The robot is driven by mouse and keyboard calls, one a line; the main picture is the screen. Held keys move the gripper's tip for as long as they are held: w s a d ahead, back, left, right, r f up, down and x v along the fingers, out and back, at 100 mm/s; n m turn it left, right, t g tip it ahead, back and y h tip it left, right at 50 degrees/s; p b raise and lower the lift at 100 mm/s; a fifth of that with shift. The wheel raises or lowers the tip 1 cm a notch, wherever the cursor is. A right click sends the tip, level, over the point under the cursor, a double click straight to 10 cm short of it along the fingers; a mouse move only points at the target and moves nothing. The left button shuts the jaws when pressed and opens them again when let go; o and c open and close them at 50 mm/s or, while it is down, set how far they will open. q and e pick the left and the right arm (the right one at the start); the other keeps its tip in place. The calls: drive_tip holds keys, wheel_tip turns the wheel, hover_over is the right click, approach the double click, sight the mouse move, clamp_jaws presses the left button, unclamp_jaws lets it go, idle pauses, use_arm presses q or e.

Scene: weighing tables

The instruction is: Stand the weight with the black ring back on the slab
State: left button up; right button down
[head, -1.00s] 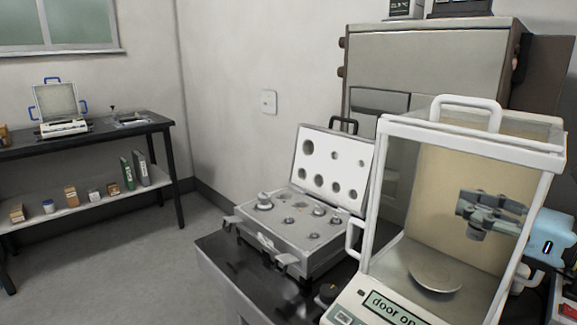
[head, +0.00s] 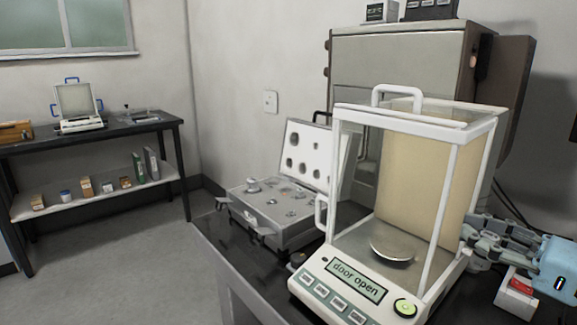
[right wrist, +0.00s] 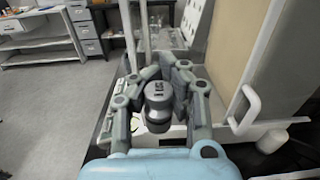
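My right gripper (right wrist: 157,78) is shut around a grey metal weight (right wrist: 158,100) with a knob on top and a dark band near its neck. The weight looks upright between the fingers. In the head view my right gripper (head: 474,236) is just right of the glass balance, and the weight is not clear there. The balance pan (head: 393,250) is bare. The dark polished top (head: 215,232) under the balance is the only slab-like surface I can make out. My left gripper is out of view.
The balance (head: 345,277) reads "door open". An open weight case (head: 283,238) with several weights stands left of it. A red and white box (head: 517,292) lies below my right gripper. A shelf table (head: 100,135) stands at the far left.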

drive_tip(key=s+a+r+m+t+h+b, duration=0.1)
drive_tip(key=s+a+r+m+h, duration=0.1)
drive_tip(key=s+a+r, duration=0.2)
wheel_tip(320, 180, up, 2)
drive_tip(key=shift+s+a+r+t+h, duration=0.2)
drive_tip(key=shift+s+a+t+h, duration=0.15)
drive_tip(key=shift+a, duration=0.75)
drive_tip(key=shift+w+d, duration=0.1)
